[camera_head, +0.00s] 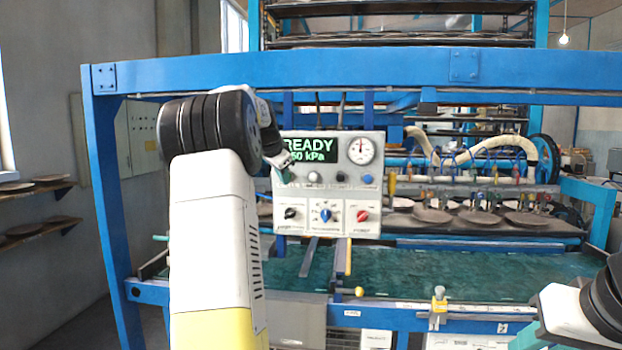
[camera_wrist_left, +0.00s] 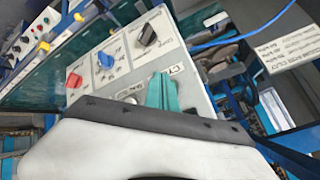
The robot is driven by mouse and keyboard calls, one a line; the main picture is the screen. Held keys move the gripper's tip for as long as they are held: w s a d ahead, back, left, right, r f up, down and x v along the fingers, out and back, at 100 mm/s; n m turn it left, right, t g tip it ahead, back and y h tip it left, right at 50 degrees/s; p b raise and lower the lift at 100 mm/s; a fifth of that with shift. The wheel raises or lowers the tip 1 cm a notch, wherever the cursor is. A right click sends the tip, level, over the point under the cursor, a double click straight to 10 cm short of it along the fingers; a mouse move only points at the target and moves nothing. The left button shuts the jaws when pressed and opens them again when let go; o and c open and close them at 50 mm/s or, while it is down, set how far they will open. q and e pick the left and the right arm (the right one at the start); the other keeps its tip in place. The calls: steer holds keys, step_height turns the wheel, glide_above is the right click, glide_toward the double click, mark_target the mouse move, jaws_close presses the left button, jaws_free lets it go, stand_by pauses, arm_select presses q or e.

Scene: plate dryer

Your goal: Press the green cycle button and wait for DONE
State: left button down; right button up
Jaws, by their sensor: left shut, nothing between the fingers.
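The control panel (camera_head: 328,190) faces me on the dryer. Its screen (camera_head: 318,149) reads READY in green, with a kPa value below that is partly covered. My left gripper (camera_head: 284,170) is shut and empty at the panel's left edge, below the screen. In the left wrist view its teal fingers (camera_wrist_left: 163,92) are together over the panel face, beside a label starting "CY". The green cycle button cannot be made out; the fingers appear to cover it. I cannot tell whether they touch it. My right arm shows at the lower right, its fingers not clear.
A pressure gauge (camera_head: 361,149) is right of the screen. Below are a black knob (camera_head: 291,214), a blue knob (camera_head: 325,215) and a red knob (camera_head: 362,215). A blue crossbeam (camera_head: 350,72) runs above. The green belt (camera_head: 420,275) in front is bare; plates (camera_head: 432,215) stand behind.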

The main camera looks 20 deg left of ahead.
stand_by(0.4)
arm_select(q)
steer(key=shift+w, duration=0.45)
steer(key=shift+w+a, duration=0.15)
steer(key=shift+w, duration=0.3)
stand_by(0.5)
steer(key=shift+s, duration=0.1)
steer(key=shift+s+d, duration=0.2)
steer(key=shift+s, duration=0.6)
